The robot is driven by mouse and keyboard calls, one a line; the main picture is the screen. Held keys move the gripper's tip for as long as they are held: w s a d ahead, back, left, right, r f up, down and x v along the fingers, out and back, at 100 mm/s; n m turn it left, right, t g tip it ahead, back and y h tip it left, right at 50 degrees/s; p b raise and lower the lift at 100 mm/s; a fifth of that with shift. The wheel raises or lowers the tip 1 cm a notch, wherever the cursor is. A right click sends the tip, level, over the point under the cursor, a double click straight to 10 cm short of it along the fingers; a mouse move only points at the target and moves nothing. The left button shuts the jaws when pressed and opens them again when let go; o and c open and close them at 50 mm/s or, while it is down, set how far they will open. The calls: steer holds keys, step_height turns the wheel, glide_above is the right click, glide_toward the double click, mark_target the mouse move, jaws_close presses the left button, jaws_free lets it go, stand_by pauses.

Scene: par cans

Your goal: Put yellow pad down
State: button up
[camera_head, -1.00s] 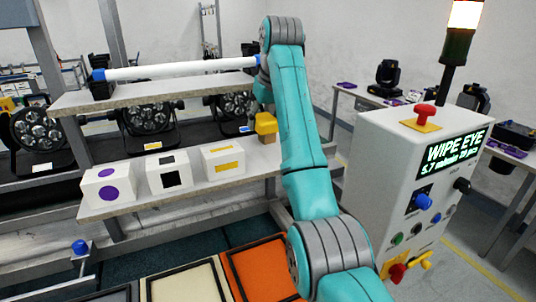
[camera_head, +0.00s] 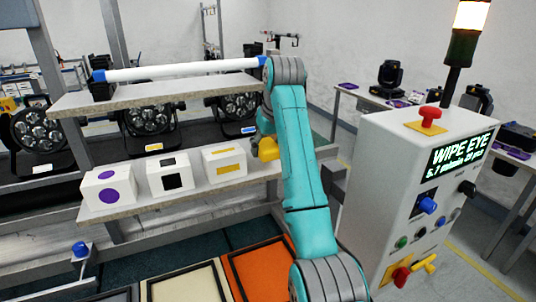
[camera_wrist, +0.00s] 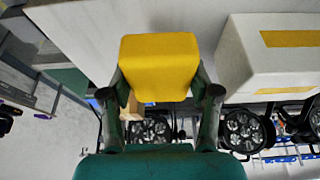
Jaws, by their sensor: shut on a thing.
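The yellow pad (camera_head: 268,149) is a small block held at the right end of the lower shelf (camera_head: 150,207), beside the white box with yellow marks (camera_head: 225,164). In the wrist view the pad (camera_wrist: 160,66) sits between the two dark fingers of my gripper (camera_wrist: 160,92), which is shut on it. A tan piece (camera_wrist: 133,110) shows just below the pad there. The same white box (camera_wrist: 275,58) stands to the right in the wrist view, apart from the pad. I cannot tell whether the pad touches the shelf. In the head view my arm hides the fingers.
White boxes with purple marks (camera_head: 110,189) and black marks (camera_head: 170,174) stand farther left on the shelf. An upper shelf (camera_head: 150,95) with a white tube (camera_head: 180,69) is above. A console (camera_head: 412,190) stands at right. Framed trays (camera_head: 187,283) lie below.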

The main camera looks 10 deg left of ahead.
steer(key=shift+f, duration=1.2)
steer(key=shift+f, duration=0.4)
steer(key=o, duration=1.6)
steer(key=shift+c, duration=0.2)
